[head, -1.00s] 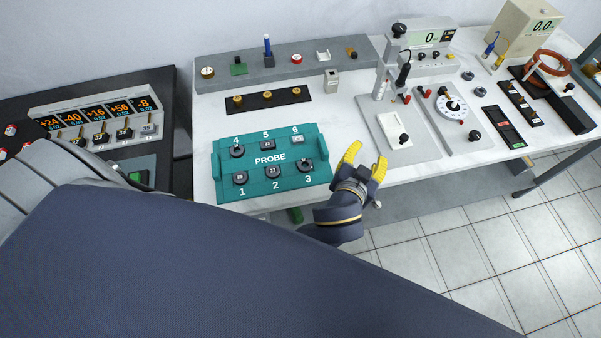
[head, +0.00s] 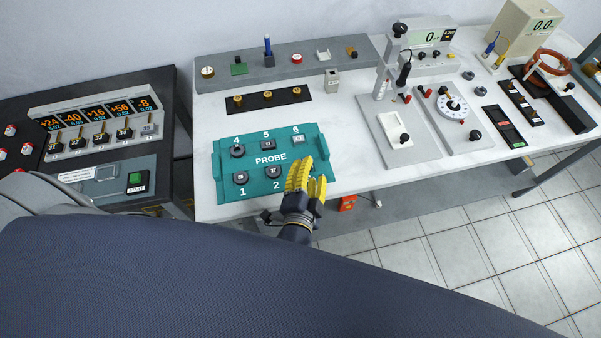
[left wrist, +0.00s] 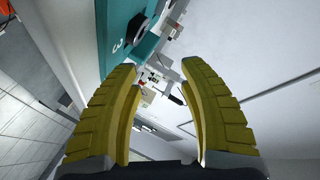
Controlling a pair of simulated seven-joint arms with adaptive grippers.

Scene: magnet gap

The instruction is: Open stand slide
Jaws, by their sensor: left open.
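The stand is a grey base plate (head: 384,150) with an upright post (head: 382,84) and a black knob (head: 400,29) on top. A white slide plate (head: 390,124) with a small black knob (head: 405,138) lies on the base. My left gripper (head: 310,172) is open and empty. In the head view it is over the right front part of the teal PROBE tray (head: 222,172), left of the stand, and hides position 3. In the left wrist view, nothing is between the yellow fingers (left wrist: 160,72), and the teal tray (left wrist: 117,20) is near at the upper left.
A dial plate (head: 474,146) with a white disc (head: 450,106) stands just right of the stand. A black strip with brass knobs (head: 267,97) lies behind the tray. The white table top (head: 345,150) between tray and stand is clear. A dark console (head: 164,110) is at left.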

